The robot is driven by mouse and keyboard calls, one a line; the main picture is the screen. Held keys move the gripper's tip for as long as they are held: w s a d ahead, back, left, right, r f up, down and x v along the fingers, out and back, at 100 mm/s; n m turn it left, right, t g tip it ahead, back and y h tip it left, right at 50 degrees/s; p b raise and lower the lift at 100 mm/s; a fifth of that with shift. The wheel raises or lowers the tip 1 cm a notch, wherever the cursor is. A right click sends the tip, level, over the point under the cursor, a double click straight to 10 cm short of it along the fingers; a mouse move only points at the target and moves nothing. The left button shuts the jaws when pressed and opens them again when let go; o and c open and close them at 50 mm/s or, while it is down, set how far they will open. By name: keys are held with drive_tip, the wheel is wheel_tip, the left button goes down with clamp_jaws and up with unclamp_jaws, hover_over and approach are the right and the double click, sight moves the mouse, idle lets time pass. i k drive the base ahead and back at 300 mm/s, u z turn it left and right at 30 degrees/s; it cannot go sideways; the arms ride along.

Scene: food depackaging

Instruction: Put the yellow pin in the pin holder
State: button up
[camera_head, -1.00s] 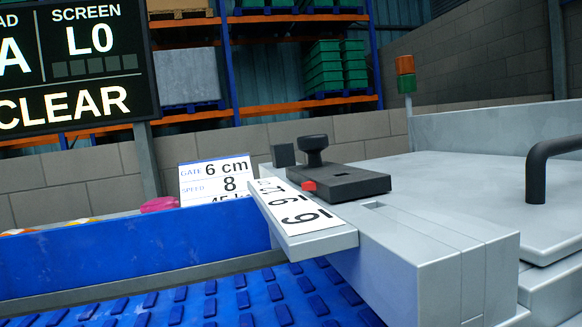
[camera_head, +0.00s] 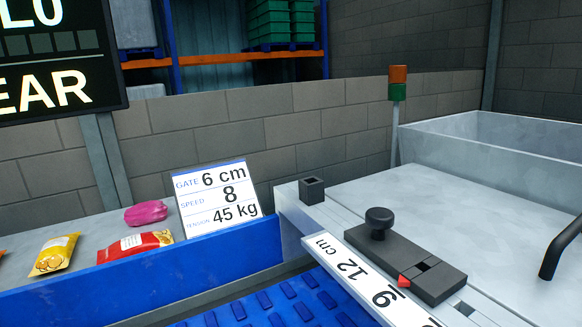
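No yellow pin shows in this view. A small black square block with an open socket in its top (camera_head: 312,190) stands at the far end of the grey machine's edge; it looks like the pin holder, and its socket looks empty. Near it lies a dark slider plate (camera_head: 432,272) with a round black knob (camera_head: 379,220) and a red pointer (camera_head: 404,281) beside a white scale (camera_head: 367,282) marked 12 and 9. My gripper is not in view, so I cannot tell whether it holds anything.
A blue belt (camera_head: 290,305) with a blue side wall (camera_head: 215,262) runs along the front. Behind it lie a pink packet (camera_head: 146,213), a red packet (camera_head: 136,246) and a yellow packet (camera_head: 54,255). A placard (camera_head: 217,196) stands beside them. A black handle (camera_head: 561,246) rises at right.

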sight(312, 200)
drive_tip(key=i, duration=1.2)
drive_tip(key=z, duration=0.15)
